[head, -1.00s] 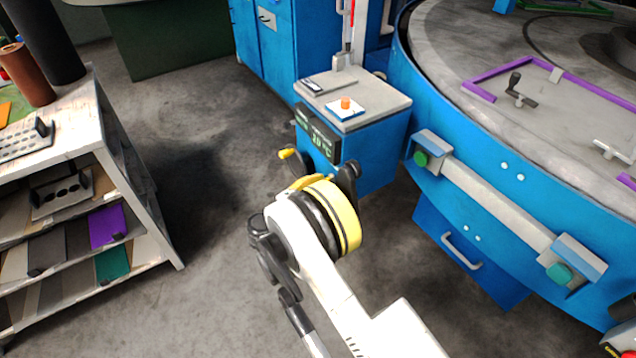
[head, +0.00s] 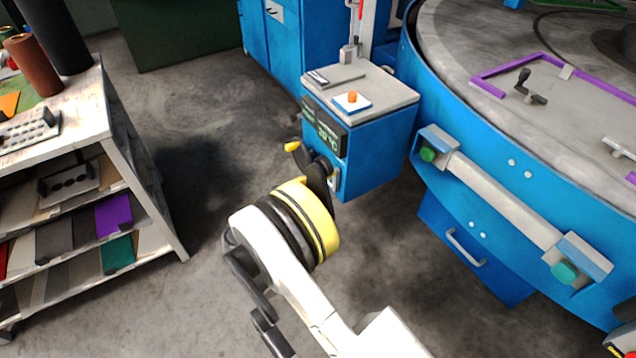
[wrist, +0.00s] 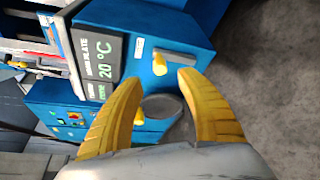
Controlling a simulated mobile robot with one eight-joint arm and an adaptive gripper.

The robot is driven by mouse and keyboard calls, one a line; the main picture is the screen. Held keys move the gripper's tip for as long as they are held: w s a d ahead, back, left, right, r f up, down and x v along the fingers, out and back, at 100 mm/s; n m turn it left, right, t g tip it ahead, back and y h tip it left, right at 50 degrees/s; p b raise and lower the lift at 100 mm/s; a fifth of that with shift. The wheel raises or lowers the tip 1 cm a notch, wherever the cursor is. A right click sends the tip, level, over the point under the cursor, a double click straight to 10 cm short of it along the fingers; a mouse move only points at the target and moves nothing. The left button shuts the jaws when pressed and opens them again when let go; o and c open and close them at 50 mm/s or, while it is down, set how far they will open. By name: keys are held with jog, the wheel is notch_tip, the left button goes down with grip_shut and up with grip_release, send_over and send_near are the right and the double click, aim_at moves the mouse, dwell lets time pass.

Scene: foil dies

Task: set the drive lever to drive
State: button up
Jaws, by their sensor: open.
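The blue control box (head: 375,150) stands at the middle of the head view, with a display reading 20 °C (head: 328,135). In the wrist view a short yellow handle (wrist: 172,64), which looks like the drive lever, sticks out of the blue panel beside the display (wrist: 104,62) and a small white label. My gripper (wrist: 158,82) is open, its two yellow fingers apart, and the handle shows beyond the gap between the tips. I see no contact.
A large blue round table (head: 500,150) with a grey top stands at right. A shelf rack (head: 125,165) with coloured sheets stands at left. An orange button (head: 352,97) sits on the box top. A second yellow knob (wrist: 138,117) shows lower in the wrist view. Floor between is clear.

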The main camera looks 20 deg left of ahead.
jog(key=shift+v, duration=1.55)
